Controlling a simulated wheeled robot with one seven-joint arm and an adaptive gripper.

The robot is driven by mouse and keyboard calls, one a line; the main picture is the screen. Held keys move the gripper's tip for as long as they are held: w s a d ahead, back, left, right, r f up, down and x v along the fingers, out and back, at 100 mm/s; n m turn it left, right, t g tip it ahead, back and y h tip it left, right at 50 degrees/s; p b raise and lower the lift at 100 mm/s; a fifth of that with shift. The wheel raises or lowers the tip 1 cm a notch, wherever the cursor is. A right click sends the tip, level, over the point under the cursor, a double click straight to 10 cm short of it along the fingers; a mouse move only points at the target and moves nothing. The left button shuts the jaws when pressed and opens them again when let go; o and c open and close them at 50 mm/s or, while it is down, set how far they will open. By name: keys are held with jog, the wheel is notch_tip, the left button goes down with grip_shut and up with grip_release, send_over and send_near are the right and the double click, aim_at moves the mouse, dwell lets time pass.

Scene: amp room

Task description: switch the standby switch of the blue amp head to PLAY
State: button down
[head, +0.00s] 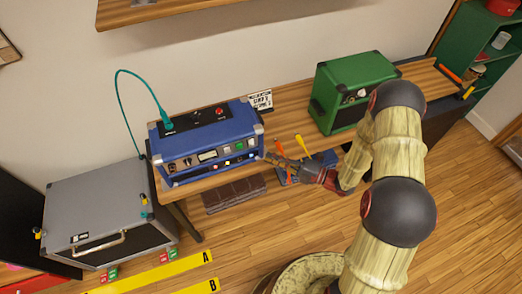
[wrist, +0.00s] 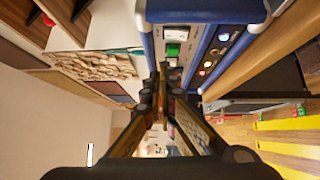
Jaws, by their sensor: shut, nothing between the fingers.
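The blue amp head (head: 208,145) stands on a wooden bench, its front panel with switches and knobs facing the room. In the wrist view the blue amp head (wrist: 258,10) shows its panel from close by, turned sideways. A white rocker switch (wrist: 176,33) and a green rocker switch (wrist: 173,50) sit side by side there; their labels are too small to read. My gripper (head: 270,158) is shut and empty, its tip close to the right end of the amp's front. In the wrist view my gripper (wrist: 163,75) points at the panel; I cannot tell whether it touches.
A green amp (head: 345,95) stands further right on the wooden bench (head: 285,120). Screwdrivers (head: 301,146) lie near my gripper. A teal cable (head: 118,90) runs from the amp top. A grey cabinet (head: 95,205) stands left. Yellow strips (head: 180,268) mark the floor.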

jog(key=shift+r+p+v, duration=0.15)
jog(key=shift+v, duration=1.15)
jog(key=shift+r+p+v, duration=0.15)
jog(key=shift+r+v, duration=0.05)
jog(key=shift+v, duration=1.05)
jog(key=shift+s, duration=0.1)
